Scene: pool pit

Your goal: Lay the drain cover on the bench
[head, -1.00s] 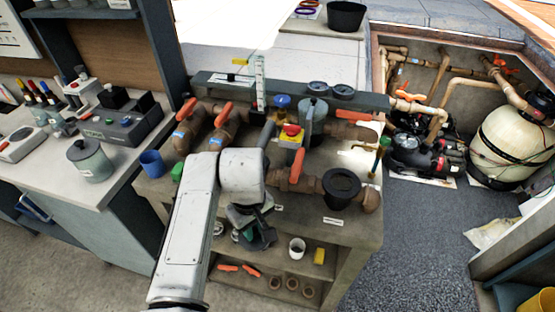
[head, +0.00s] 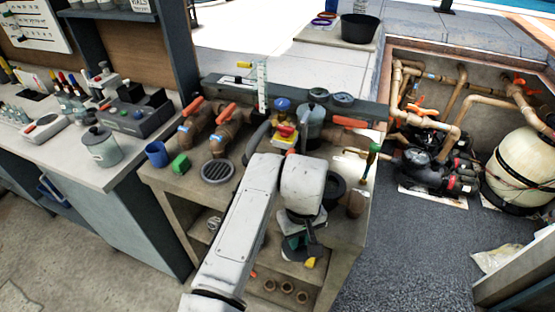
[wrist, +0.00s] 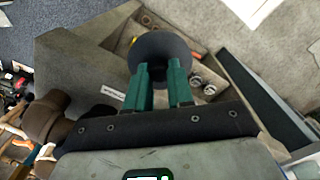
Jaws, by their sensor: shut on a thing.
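My gripper (head: 298,246) is low in front of the bench (head: 190,188), near its front edge and open shelves. In the wrist view, the green fingers (wrist: 160,90) are shut on a dark round disc, which I take for the drain cover (wrist: 158,46). It is held out past the bench top (wrist: 75,55), with the shelf behind it. No slots show on its face. In the head view my wrist and fingers mostly hide it. A separate round slotted grate (head: 218,171) lies flat on the bench top, left of my arm.
A blue cup (head: 157,153) and green block (head: 181,165) stand at the bench's left end. Pipes with orange handles (head: 228,113) line its back. A black round fitting (head: 335,187) and green-handled tool (head: 370,160) are at the right. Bare top remains around the grate.

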